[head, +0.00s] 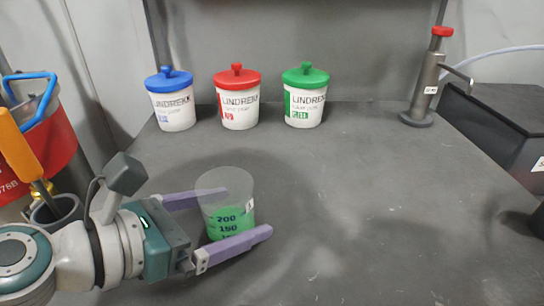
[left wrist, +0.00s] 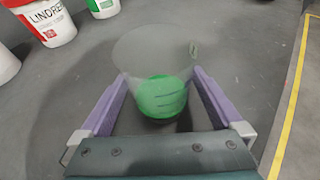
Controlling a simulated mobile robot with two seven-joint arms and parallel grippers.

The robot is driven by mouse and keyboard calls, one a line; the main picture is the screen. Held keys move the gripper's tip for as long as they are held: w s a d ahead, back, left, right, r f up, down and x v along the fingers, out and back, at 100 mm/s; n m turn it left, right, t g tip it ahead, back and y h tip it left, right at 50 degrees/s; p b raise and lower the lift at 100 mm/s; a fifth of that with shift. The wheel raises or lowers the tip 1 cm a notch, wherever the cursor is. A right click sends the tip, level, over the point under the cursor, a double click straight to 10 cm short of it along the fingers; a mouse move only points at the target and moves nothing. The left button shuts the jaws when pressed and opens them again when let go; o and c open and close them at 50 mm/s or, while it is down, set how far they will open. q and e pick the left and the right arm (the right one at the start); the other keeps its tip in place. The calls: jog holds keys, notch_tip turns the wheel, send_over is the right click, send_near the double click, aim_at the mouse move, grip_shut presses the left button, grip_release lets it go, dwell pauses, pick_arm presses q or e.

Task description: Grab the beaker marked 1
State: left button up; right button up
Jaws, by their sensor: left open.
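A clear beaker (head: 225,190) with green liquid and dark volume marks stands upright on the grey table (head: 350,240). A small white tag shows on its right side; its mark is too small to read surely. My left gripper (head: 247,211) is open, with one purple finger on each side of the beaker. In the left wrist view the beaker (left wrist: 153,60) stands between the two fingers of the gripper (left wrist: 160,75). I cannot tell whether either finger touches the glass. My right gripper is not in view.
Blue-lidded (head: 174,108), red-lidded (head: 238,105) and green-lidded (head: 304,103) white jars stand at the back. A metal post with a red top (head: 430,80) stands at the back right. A red container (head: 40,125) is at the left. The table right of the beaker is clear.

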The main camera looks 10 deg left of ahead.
pick_arm(q)
jog(key=c, duration=1.2)
jog(key=shift+c, duration=0.6)
jog(key=shift+r, duration=0.1)
